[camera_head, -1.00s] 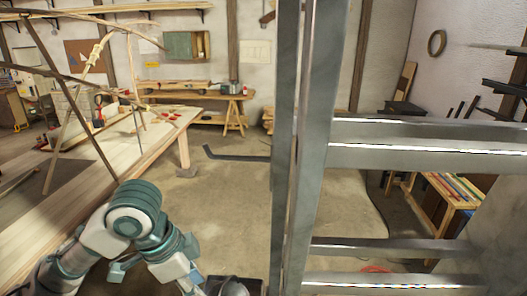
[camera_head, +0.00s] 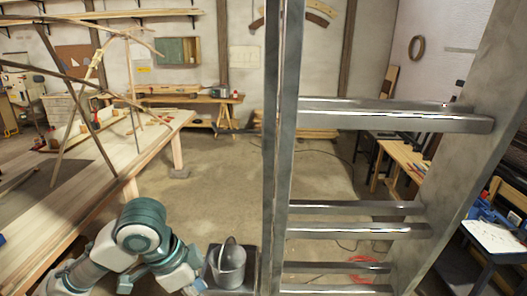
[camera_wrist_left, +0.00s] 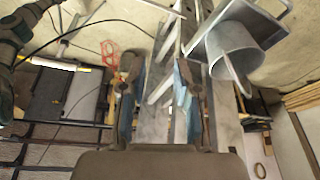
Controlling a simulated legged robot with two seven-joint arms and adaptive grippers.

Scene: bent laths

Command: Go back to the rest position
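My left arm (camera_head: 140,235) comes in at the lower left of the head view, bent, beside the long wooden bench. Its gripper end is at the bottom edge, left of the bucket, and mostly out of frame there. In the left wrist view my left gripper (camera_wrist_left: 157,100) has two fingers with blue inner faces standing apart, with nothing held between them. A metal rail shows behind the gap. My right gripper is not in view in the head view.
A grey metal ladder (camera_head: 280,130) stands close in front. A metal bucket (camera_head: 228,266) sits on a platform beside its rail and also shows in the wrist view (camera_wrist_left: 235,50). Thin laths (camera_head: 98,140) rise from the bench (camera_head: 60,205). Open floor lies between bench and ladder.

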